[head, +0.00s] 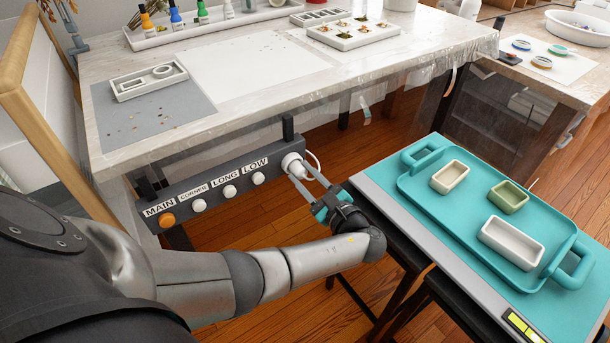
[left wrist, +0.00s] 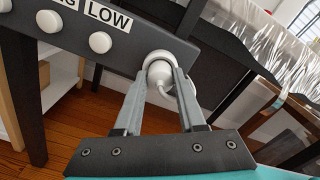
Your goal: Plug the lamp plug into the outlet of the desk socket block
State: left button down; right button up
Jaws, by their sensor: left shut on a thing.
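The dark desk socket block (head: 228,170) is fixed under the front edge of the table, with an orange knob, several white knobs and labels MAIN, CORNER, LONG and LOW. The round white outlet is at its right end and shows in the left wrist view (left wrist: 156,57). My left gripper (head: 303,177) is shut on the white lamp plug (head: 296,169). In the left wrist view, the plug (left wrist: 160,74) sits between the fingertips, right in front of the outlet and appearing to meet it. The fingers hide its sides, and I cannot tell how deep it is. My right gripper is not in view.
A white cord (head: 315,160) loops beside the plug. A teal tray (head: 480,224) with several small moulds lies on a stand at the right. The worktable (head: 240,110) above holds paper, moulds and bottles. Dark table legs stand near the block.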

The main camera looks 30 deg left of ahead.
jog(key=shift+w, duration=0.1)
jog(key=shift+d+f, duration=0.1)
pick_arm(q)
jog(key=shift+c, duration=2.1)
grip_release()
jog(key=shift+s+d, duration=0.15)
jog(key=shift+d, duration=0.25)
jog(key=p+v, duration=0.2)
jog(key=v, duration=1.2)
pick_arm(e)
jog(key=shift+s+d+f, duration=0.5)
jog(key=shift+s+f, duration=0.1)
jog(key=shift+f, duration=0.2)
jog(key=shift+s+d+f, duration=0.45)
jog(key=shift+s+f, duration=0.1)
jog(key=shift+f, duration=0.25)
